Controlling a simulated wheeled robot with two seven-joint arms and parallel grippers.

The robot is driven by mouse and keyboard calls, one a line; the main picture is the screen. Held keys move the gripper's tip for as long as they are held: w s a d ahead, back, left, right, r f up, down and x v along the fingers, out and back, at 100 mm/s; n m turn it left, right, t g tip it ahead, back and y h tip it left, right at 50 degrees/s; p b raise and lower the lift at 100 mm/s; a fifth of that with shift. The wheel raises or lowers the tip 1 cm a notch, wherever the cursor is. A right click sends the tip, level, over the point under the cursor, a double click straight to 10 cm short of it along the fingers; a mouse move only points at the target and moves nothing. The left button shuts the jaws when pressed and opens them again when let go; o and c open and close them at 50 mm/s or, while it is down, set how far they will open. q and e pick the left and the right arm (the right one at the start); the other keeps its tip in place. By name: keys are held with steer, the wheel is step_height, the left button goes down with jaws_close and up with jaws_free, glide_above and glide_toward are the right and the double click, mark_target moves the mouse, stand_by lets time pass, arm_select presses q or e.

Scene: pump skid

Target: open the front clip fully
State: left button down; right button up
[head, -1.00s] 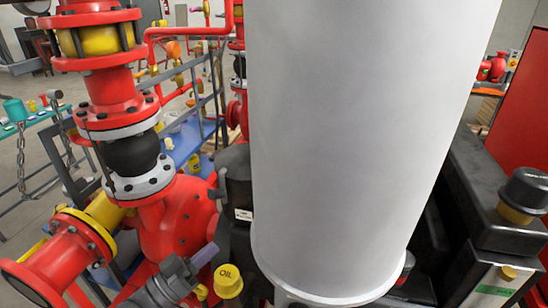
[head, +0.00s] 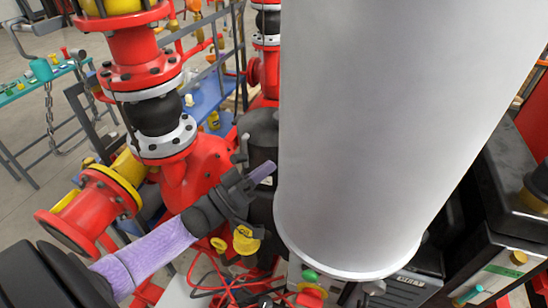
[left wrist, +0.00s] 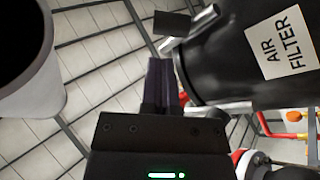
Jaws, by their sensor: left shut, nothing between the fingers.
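A black canister with an "AIR FILTER" label (left wrist: 281,44) fills the right of the left wrist view. A dark flat tab (left wrist: 172,24) stands off its end; I cannot tell whether this is the front clip. A light metal piece (left wrist: 222,107) shows along its lower edge. My left gripper (left wrist: 160,62) is shut and empty, its purple fingertips close beside the canister's end; contact cannot be told. In the head view my left gripper (head: 262,173) points up and right in front of dark parts, left of a large white cylinder. My right gripper is not in view.
The large white cylinder (head: 390,130) blocks much of the head view. Red pump piping (head: 190,175) stands at the left, with a yellow cap (head: 246,240) below my gripper. A pale round body (left wrist: 25,60) lies left of my fingers in the wrist view.

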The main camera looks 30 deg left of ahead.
arm_select(q)
steer(key=shift+x, duration=1.2)
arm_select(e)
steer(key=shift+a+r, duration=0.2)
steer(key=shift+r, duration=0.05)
